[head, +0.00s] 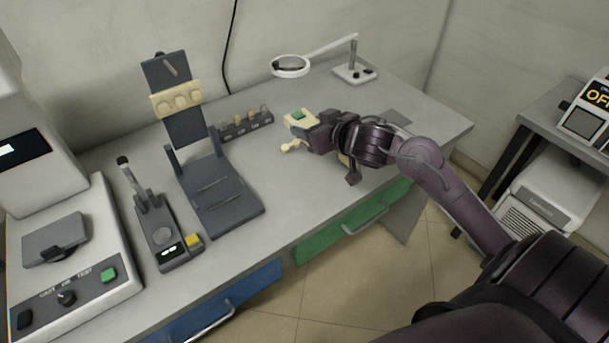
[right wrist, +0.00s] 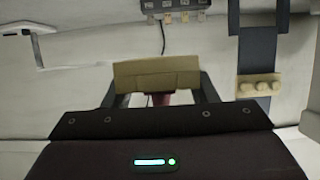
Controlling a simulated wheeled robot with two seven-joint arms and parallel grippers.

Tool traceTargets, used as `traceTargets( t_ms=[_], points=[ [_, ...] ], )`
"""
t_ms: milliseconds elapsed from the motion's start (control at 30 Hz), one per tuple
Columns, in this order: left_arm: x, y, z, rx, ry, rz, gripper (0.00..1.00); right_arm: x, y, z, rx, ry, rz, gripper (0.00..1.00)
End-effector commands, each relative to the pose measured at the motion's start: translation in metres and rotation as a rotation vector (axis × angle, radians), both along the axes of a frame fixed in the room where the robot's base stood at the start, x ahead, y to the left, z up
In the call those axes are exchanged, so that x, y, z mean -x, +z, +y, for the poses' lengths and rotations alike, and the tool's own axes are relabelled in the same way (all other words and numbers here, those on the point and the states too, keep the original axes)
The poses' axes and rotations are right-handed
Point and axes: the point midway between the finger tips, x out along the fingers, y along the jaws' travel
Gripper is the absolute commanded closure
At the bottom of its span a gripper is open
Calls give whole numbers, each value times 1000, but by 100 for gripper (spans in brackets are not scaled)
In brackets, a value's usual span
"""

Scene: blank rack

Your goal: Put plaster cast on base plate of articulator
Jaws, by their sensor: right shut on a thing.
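The plaster cast (head: 300,124) is a cream block with a green patch on top, at the right half of the bench. My right gripper (head: 318,133) is shut on it and hides part of it. In the right wrist view the cast (right wrist: 157,75) shows as a tan block between my fingers. The articulator is dark grey and stands open left of the cast, its flat base plate (head: 222,200) bare on the bench. A cream cast (head: 176,98) is on its upright upper arm, which also shows in the right wrist view (right wrist: 258,60). My left gripper is not in view.
A small rack (head: 244,126) with several pieces stands behind, between articulator and gripper. A magnifier (head: 291,66) is at the back. A small device with a lit display (head: 172,250) and a larger white machine (head: 75,265) stand on the left. Bench between base plate and gripper is clear.

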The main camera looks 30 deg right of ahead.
Motion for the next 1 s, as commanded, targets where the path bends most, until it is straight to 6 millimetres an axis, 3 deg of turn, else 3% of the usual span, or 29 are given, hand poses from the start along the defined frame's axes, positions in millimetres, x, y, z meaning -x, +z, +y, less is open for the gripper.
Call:
traceTargets(
  t_ms=[33, 133, 300, 533, 800, 1000],
  points=[
    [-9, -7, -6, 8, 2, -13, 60, 1, -20, 0, -3, 0, 3, 79],
    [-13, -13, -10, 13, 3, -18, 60, 1, -46, 1, -3, 0, 2, 79],
    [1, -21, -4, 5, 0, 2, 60, 0, -82, 0, -2, -1, 0, 79],
    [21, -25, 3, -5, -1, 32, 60, 0, -101, 1, 0, 0, -3, 79],
    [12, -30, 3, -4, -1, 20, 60, 0, -137, 1, -2, -1, 0, 79],
    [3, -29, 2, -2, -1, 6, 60, 0, -141, 1, 1, -1, -4, 79]
  ],
)
